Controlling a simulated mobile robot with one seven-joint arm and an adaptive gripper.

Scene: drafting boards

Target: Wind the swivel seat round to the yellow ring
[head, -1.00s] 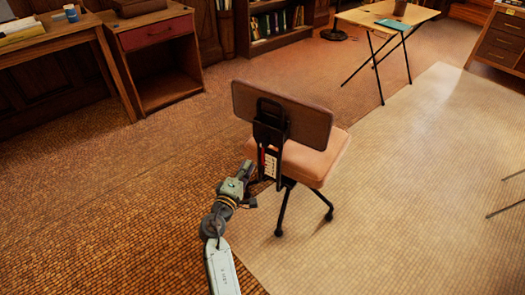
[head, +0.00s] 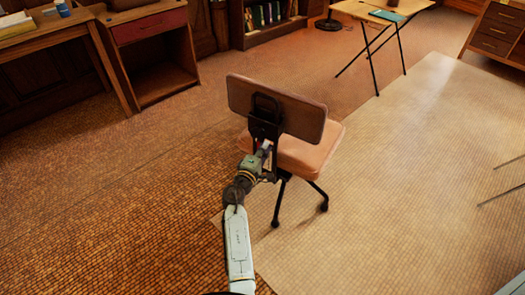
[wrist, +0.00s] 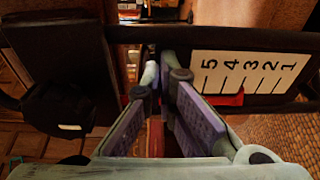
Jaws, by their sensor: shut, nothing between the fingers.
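The swivel seat (head: 308,155) is a chair with a tan pad, a brown backrest (head: 290,108) and dark legs. Its backrest is toward me. My gripper (head: 267,149) is shut and empty, just below the backrest at the chair's dark upright bracket. In the wrist view my gripper (wrist: 164,74) has its fingertips together by a dark horizontal bar (wrist: 230,34); I cannot tell whether they touch it. A white scale card (wrist: 245,72) numbered 1 to 5 stands right of the fingertips, with a red piece (wrist: 226,99) at its lower edge. I cannot make out a yellow ring.
A pale mat (head: 400,185) lies under and right of the chair. A folding table (head: 385,12) stands behind it. A wooden desk (head: 75,35) and a red-drawer cabinet (head: 150,28) stand at the left. The floor left of the chair is clear.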

